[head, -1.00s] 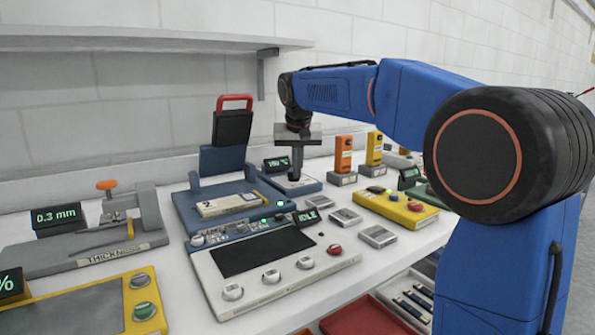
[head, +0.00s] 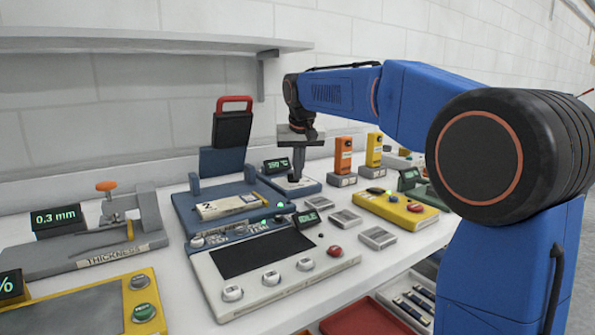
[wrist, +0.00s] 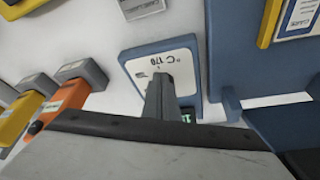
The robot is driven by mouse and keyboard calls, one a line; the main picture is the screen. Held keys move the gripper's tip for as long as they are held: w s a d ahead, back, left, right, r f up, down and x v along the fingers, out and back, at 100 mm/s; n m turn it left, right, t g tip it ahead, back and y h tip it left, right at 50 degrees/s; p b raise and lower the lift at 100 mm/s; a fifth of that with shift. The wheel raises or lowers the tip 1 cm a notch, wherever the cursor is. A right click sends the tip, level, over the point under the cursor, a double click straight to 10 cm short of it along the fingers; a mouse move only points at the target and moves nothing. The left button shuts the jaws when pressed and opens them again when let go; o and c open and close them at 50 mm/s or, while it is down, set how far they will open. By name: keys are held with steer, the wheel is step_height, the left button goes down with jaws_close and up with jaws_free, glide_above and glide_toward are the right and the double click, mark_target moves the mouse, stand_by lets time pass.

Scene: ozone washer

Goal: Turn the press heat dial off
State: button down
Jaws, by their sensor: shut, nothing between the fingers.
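The press heat dial unit is a small blue box with a white face (wrist: 187,62), marked "°C 170" in the wrist view. In the head view its blue base (head: 313,188) sits right of the heat press (head: 222,205). My gripper (head: 295,178) points down over the white face, its fingers together and empty. In the wrist view my gripper (wrist: 159,80) covers the middle of the face, so the knob and its pointer are hidden. I cannot tell whether the fingertips touch it. A green-lit temperature display (head: 277,165) stands behind the unit; its digits are too small to read surely.
Orange (head: 343,158) and yellow (head: 374,152) handheld devices stand in grey holders to the right. A control panel (head: 270,265) with several knobs and an "IDLE" display (head: 306,218) lies in front. A yellow box (head: 398,207) is at the right. A shelf (head: 140,41) hangs above left.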

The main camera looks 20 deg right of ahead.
steer(key=shift+d+n+y, duration=0.25)
steer(key=shift+n+y, duration=0.05)
steer(key=shift+n, duration=0.2)
steer(key=n, duration=0.1)
steer(key=d+n+y, duration=0.1)
steer(key=n, duration=0.2)
steer(key=shift+w+d+n+y, duration=0.15)
steer(key=shift+w+n+y, duration=0.15)
steer(key=shift+w, duration=0.1)
steer(key=n, duration=0.2)
steer(key=n+g+y, duration=0.1)
steer(key=shift+w+d+n, duration=0.35)
steer(key=shift+w+n, duration=0.05)
steer(key=n, duration=0.2)
steer(key=w+n+g+y, duration=0.1)
steer(key=shift+d+n, duration=0.25)
steer(key=shift+n, duration=0.05)
steer(key=n, duration=0.2)
steer(key=w+n+g, duration=0.2)
steer(key=n, duration=0.1)
steer(key=shift+n+y, duration=0.3)
steer(key=shift+y, duration=0.1)
steer(key=shift+w+a, duration=0.1)
steer(key=shift+a, duration=0.05)
steer(key=shift+w+a, duration=0.15)
steer(key=shift+w, duration=0.2)
steer(key=shift+a, duration=0.3)
